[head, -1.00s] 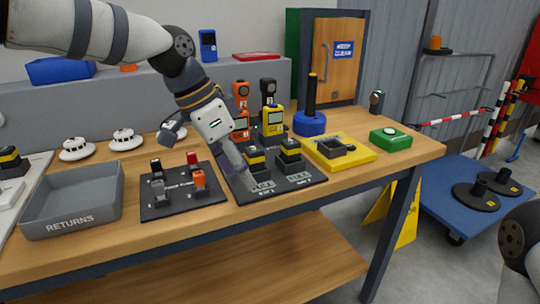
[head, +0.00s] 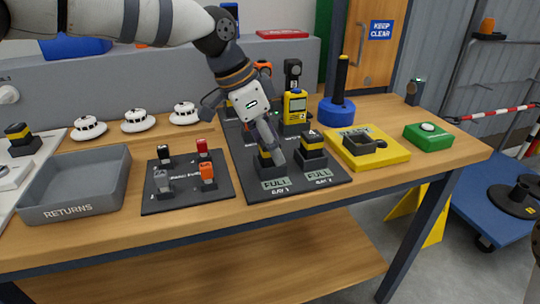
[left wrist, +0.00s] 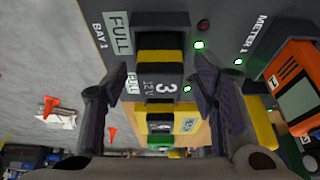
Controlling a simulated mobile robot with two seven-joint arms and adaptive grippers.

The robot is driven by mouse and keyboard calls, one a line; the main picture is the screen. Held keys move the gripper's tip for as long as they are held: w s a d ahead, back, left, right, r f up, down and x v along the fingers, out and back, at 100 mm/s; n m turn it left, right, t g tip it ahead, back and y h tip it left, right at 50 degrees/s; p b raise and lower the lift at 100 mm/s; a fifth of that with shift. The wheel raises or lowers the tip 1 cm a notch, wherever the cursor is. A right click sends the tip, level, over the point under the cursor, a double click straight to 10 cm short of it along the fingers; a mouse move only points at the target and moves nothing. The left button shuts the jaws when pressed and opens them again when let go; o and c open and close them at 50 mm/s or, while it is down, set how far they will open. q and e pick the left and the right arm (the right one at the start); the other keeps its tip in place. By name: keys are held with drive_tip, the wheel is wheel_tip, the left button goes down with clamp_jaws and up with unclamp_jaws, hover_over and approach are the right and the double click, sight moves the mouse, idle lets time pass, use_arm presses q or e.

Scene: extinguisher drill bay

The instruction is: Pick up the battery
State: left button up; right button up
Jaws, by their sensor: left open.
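A black and yellow battery (head: 264,160) sits in the BAY 1 dock of the dark charging board (head: 238,170). In the left wrist view the battery (left wrist: 160,85) is marked 3 and 12V. My left gripper (head: 268,150) is open around the BAY 1 battery, with a finger on either side and gaps visible in the left wrist view (left wrist: 155,100). Its fingers partly hide this battery in the head view. My right gripper is out of view.
Meters (head: 294,107) stand behind the docks. A board with small switches (head: 187,180) and the grey RETURNS tray (head: 75,185) lie to the left. A yellow plate with a holder (head: 367,150) and a green button box (head: 428,137) lie to the right.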

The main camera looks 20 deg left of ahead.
use_arm(q)
drive_tip(key=shift+r, duration=0.1)
clamp_jaws()
